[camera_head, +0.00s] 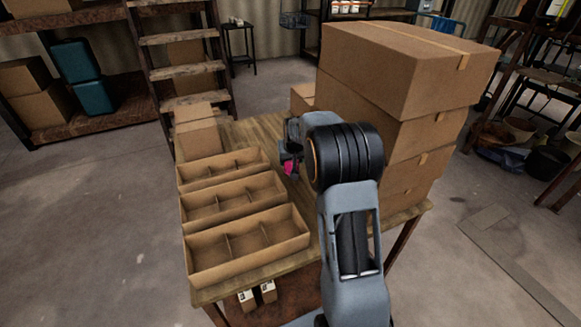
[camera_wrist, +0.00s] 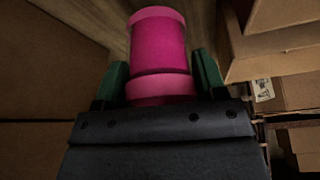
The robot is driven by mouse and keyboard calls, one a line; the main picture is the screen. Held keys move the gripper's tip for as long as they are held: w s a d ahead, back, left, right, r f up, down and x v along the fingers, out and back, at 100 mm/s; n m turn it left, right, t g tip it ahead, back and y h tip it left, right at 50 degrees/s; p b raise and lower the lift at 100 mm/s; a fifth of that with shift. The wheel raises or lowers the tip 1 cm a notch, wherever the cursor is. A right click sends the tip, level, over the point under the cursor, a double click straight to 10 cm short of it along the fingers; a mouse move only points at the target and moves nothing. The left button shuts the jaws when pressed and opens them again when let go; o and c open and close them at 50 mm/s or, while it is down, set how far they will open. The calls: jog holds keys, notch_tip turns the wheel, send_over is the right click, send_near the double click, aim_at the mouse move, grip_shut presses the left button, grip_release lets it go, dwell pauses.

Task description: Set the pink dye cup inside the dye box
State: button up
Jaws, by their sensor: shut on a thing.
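The pink dye cup (camera_wrist: 157,47) is a bright pink cylinder with paler bands at both ends. My gripper (camera_wrist: 160,84) is shut on it, with one green finger on each side. In the head view only a small pink part of the cup (camera_head: 289,168) shows below my gripper (camera_head: 291,158); my arm hides the rest. The cup is over the wooden table, right of the open divided cardboard boxes. These are a front box (camera_head: 250,262), a middle box (camera_head: 232,214) and a back box (camera_head: 222,178). I cannot tell which is the dye box.
Large closed cartons (camera_head: 400,75) are stacked on the right of the table (camera_head: 262,128). A smaller carton (camera_head: 197,132) stands at the back left. Cardboard is close on both sides in the wrist view. The divided compartments that I can see look empty.

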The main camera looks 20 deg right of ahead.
aim_at(291, 166)
jog(key=shift+w+f, duration=0.35)
jog(key=shift+f, duration=1.55)
jog(key=shift+f+b, duration=0.15)
jog(key=shift+b, duration=0.2)
jog(key=o, duration=1.1)
